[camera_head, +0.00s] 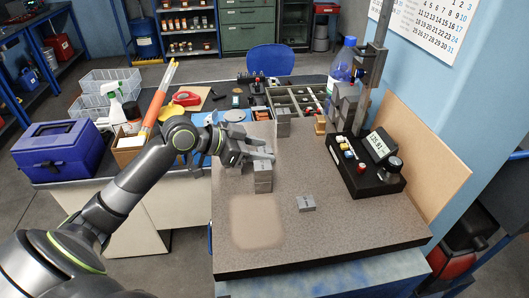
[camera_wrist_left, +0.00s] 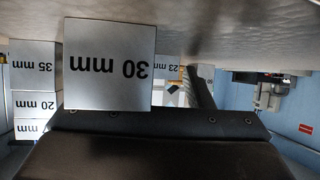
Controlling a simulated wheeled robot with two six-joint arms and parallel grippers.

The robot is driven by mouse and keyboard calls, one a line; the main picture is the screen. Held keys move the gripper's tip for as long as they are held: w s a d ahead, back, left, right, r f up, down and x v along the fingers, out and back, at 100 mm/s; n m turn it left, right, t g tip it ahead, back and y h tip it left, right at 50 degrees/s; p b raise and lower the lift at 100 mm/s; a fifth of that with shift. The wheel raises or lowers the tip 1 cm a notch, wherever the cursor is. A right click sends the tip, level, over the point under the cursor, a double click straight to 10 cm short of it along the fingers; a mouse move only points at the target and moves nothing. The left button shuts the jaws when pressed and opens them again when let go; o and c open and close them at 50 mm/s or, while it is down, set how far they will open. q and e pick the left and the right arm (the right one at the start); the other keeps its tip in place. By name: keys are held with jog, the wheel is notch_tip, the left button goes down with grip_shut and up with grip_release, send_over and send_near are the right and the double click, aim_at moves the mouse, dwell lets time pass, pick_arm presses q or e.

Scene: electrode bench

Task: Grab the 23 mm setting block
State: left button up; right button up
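The 23 mm block (camera_wrist_left: 170,67) shows small in the left wrist view, partly hidden behind a larger grey 30 mm block (camera_wrist_left: 108,62). The labels appear upside down there. My left gripper (camera_head: 264,155) is over the top of a grey block stack (camera_head: 263,180) in the head view. In the wrist view the 30 mm block is close in front of the gripper's dark body, and contact is unclear. Whether its fingers are open or shut is not clear. I cannot match the 23 mm block to one in the head view. My right gripper is not in view.
More blocks marked 35 mm (camera_wrist_left: 33,60) and 20 mm (camera_wrist_left: 36,104) stand at the wrist view's left. A low grey block (camera_head: 305,203) lies alone on the plate (camera_head: 345,235). A black gauge stand (camera_head: 370,182) is at right. The plate's front is clear.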

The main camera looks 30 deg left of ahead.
pick_arm(q)
grip_shut()
